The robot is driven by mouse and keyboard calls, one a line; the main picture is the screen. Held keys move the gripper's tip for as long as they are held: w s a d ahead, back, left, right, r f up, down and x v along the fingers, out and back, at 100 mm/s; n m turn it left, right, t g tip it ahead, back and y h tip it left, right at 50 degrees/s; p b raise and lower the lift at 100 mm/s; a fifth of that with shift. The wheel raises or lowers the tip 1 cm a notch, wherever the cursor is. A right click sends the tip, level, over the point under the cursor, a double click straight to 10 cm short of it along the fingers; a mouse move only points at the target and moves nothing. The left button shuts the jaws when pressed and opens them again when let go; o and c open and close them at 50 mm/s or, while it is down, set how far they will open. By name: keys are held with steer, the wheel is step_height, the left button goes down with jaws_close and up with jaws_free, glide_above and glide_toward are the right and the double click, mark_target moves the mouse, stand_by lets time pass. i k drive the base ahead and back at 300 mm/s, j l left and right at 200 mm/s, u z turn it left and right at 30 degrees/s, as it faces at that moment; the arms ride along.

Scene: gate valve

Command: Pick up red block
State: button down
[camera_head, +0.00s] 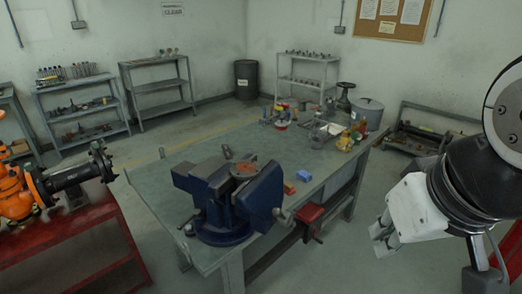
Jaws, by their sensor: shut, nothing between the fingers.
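A small red block (304,175) lies on the workbench (330,161), to the right of the big blue vise. My gripper (380,239) is at the right, off the bench's right side and apart from both blocks. Its fingers are shut and hold nothing.
The blue vise (218,238) stands at the bench's near end with a rusty round part (244,170) on top. Bottles (347,141) and a grey pot (371,113) stand toward the far right. A red vise (308,213) hangs at the right edge. The bench's middle is clear.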

mark_target(289, 188)
steer(key=i+l+u, duration=0.1)
steer(key=i+l, duration=0.5)
steer(key=i+l+u, duration=0.1)
steer(key=i+l, duration=0.5)
steer(key=l, duration=0.25)
